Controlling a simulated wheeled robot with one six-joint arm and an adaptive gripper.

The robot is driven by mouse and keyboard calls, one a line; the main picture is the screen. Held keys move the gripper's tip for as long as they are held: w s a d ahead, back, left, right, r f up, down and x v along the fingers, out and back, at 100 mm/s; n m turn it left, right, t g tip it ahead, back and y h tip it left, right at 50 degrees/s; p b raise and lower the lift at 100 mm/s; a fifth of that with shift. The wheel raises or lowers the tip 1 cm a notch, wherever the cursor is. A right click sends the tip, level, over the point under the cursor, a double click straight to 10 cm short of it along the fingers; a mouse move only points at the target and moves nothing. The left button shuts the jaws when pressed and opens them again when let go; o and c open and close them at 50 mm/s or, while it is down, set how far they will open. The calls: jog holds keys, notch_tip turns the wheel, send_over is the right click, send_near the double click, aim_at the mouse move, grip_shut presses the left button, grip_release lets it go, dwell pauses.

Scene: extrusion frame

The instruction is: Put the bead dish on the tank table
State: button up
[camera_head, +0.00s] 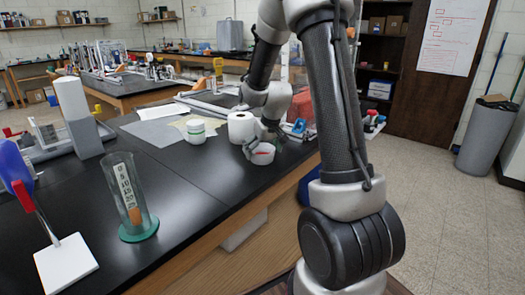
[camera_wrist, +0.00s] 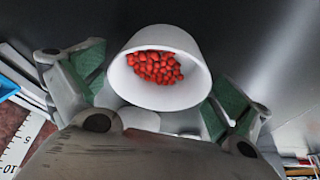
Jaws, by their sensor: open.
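The bead dish is a small white bowl holding many red beads. It sits on the black bench top (camera_head: 195,225) near its right edge in the head view (camera_head: 262,158). In the wrist view the dish (camera_wrist: 192,88) is upper centre, between the finger pads. My gripper (camera_head: 264,148) is low at the bench with its fingers spread on both sides of the dish; in the wrist view both green pads (camera_wrist: 158,80) show, apart from each other. I cannot tell whether either pad touches the dish. A grey tank-like container (camera_head: 230,36) stands on a far table (camera_head: 205,57) at the back.
A white paper roll (camera_head: 240,127) and a white lidded jar (camera_head: 196,131) stand close to my gripper. A clear cylinder with a green base (camera_head: 125,195) stands at the front left. A blue device (camera_head: 299,128) is right of the dish. A grey bin (camera_head: 487,138) stands far right.

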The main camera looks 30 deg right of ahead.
jog(key=v, duration=1.2)
jog(key=s+a+r, duration=0.2)
jog(key=s, duration=0.6)
jog(key=s+a+r, duration=0.2)
jog(key=s, duration=0.7)
jog(key=s+a+r, duration=0.2)
jog(key=s+a, duration=0.1)
jog(key=s, duration=0.6)
jog(key=shift+s+r, duration=0.15)
jog(key=shift+r, duration=0.25)
